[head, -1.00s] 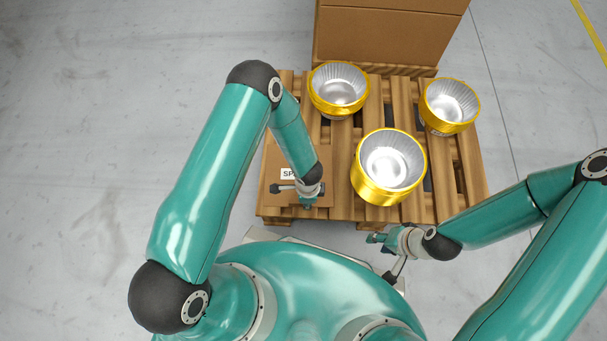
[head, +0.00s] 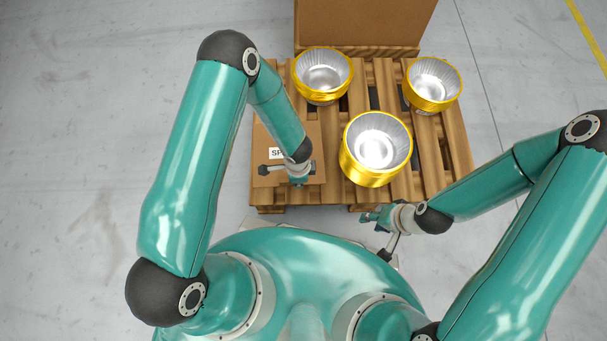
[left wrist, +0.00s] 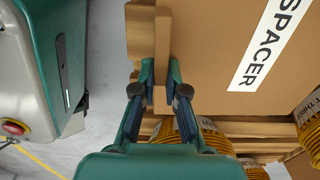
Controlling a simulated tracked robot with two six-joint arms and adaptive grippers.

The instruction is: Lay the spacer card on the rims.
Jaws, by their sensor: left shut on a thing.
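The spacer card (head: 264,138) is a flat brown sheet with a white label, at the left side of the pallet. It fills much of the left wrist view (left wrist: 215,40), where the label reads SPACER. My left gripper (head: 298,183) is shut on a tab at the card's near edge; its fingers pinch it in the left wrist view (left wrist: 160,82). Three silver cups with yellow rims stand right of the card: back left (head: 322,76), back right (head: 433,82) and front (head: 376,145). The card is beside the rims. My right gripper (head: 370,217) is near the pallet's front edge, its opening unclear.
The wooden pallet (head: 428,135) carries the cups, with gaps between its slats. A large brown box (head: 365,22) stands at its back. Grey floor (head: 90,120) lies clear to the left.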

